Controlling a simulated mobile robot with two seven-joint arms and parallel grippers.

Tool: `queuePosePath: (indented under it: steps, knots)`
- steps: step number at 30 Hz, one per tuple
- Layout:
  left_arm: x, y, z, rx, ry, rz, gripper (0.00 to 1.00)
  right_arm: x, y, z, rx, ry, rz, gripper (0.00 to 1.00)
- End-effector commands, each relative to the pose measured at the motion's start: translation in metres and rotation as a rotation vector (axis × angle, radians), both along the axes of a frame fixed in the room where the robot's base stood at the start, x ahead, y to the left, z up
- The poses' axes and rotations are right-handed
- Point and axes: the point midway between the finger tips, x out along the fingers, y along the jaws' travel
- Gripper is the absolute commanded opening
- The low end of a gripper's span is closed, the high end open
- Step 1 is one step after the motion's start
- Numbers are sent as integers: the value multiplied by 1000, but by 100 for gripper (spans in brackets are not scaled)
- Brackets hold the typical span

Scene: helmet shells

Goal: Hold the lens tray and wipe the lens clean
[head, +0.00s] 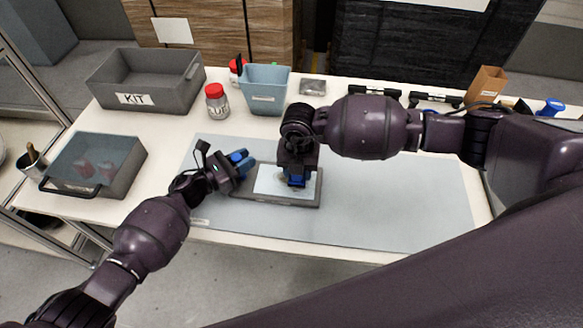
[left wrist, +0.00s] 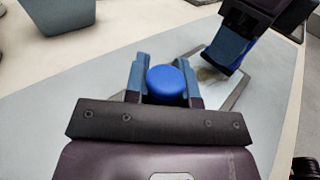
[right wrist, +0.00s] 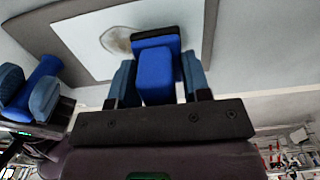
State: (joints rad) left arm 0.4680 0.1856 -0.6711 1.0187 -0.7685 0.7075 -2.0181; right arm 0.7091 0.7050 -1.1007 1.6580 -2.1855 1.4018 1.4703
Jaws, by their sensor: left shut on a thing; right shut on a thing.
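The lens tray is a flat grey frame (head: 312,200) around a pale lens panel (head: 268,181), lying on the mat. My left gripper (head: 240,163) is shut on a blue round-topped handle (left wrist: 167,84) at the tray's left end. My right gripper (head: 297,176) points down over the panel, shut on a blue wiping block (right wrist: 154,82). In the right wrist view a brownish smudge (right wrist: 115,38) shows on the panel (right wrist: 85,30) beside the block. The smudge also shows in the left wrist view (left wrist: 205,74). I cannot tell whether the block touches the panel.
A blue-grey mat (head: 400,205) leaves free room right of the tray. Behind stand a grey KIT bin (head: 160,97), a red-capped bottle (head: 216,102) and a light-blue bin (head: 264,92). A cardboard box (head: 486,85) stands back right.

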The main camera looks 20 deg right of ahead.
Motion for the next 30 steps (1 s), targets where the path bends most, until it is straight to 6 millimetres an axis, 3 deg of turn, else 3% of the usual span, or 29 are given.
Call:
queuePosePath:
  steps: [30]
  knots:
    - [0, 0, 0, 0, 0, 0, 0, -3, -6, -7, 0, -1, 0, 25]
